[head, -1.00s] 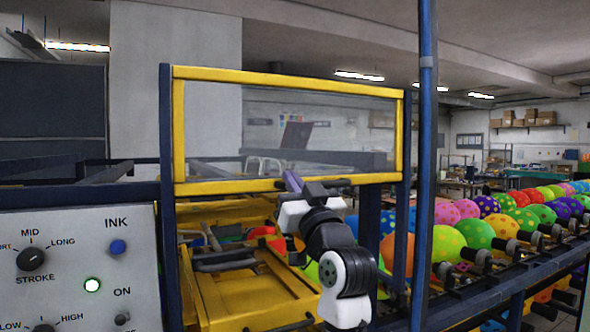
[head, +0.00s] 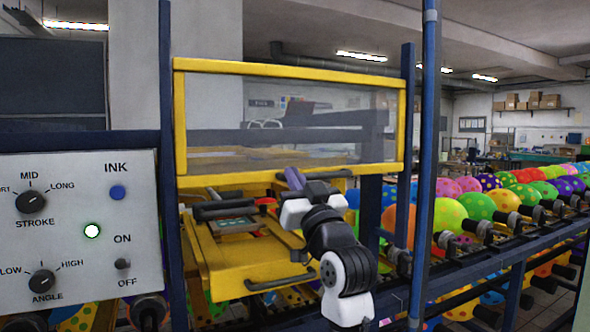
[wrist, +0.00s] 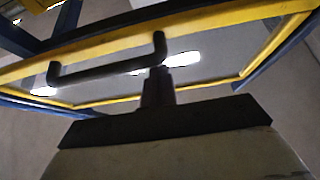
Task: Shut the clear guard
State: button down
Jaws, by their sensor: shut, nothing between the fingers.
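The clear guard (head: 290,115) is a see-through panel in a yellow frame between two dark blue posts. It hangs part way down the posts, with a gap between its lower rail and the yellow machine bed (head: 235,265). Its black handle (head: 330,174) is on the lower rail and also shows in the wrist view (wrist: 105,70). My gripper (head: 293,178) is at the lower rail, by the handle. In the wrist view my gripper (wrist: 157,80) is shut and empty near the handle's right end. I cannot tell whether it touches.
A control panel (head: 75,240) with knobs and a lit green lamp stands at the left. A blue pole (head: 427,150) stands right of the guard. Racks of dotted balloons (head: 480,233) run along the right. A black handle (head: 280,280) is on the bed's front.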

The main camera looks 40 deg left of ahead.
notch_tip(320, 180, down, 21)
jog(key=b, duration=1.2)
jog(key=shift+a, duration=0.15)
jog(key=shift+w+r, duration=0.1)
jog(key=shift+r, duration=0.1)
notch_tip(320, 180, up, 5)
jog(key=p, duration=0.4)
jog(key=b+v, duration=0.3)
jog(key=v, duration=0.8)
jog(key=shift+b, duration=0.35)
